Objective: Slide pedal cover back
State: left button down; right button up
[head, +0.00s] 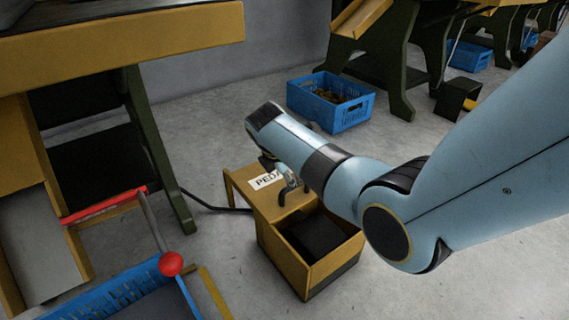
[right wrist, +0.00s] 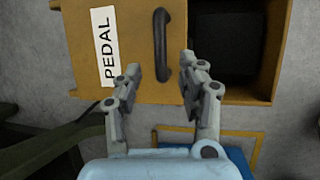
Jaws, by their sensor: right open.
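The yellow pedal cover (head: 240,184) with its white PEDAL label lies over the far left part of the pedal box (head: 285,259). The box's near right part is open and shows a black pedal (head: 316,237) inside. In the right wrist view the cover (right wrist: 137,70) carries a black bar handle (right wrist: 162,40). My right gripper (head: 284,181) is over the cover at the handle. In the wrist view its open fingers (right wrist: 161,64) stand on either side of the handle's near end, with gaps on both sides. In the head view my wrist hides part of the cover. My left gripper is out of view.
A blue crate (head: 345,116) stands on the floor behind the box. A yellow bench (head: 150,40) with dark green legs is at left. A blue cart with a red ball knob (head: 171,264) is at the front left. A black cable (head: 213,208) runs to the box.

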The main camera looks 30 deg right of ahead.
jog(key=v, duration=0.6)
jog(key=shift+r, duration=0.35)
jog(key=shift+a, duration=0.1)
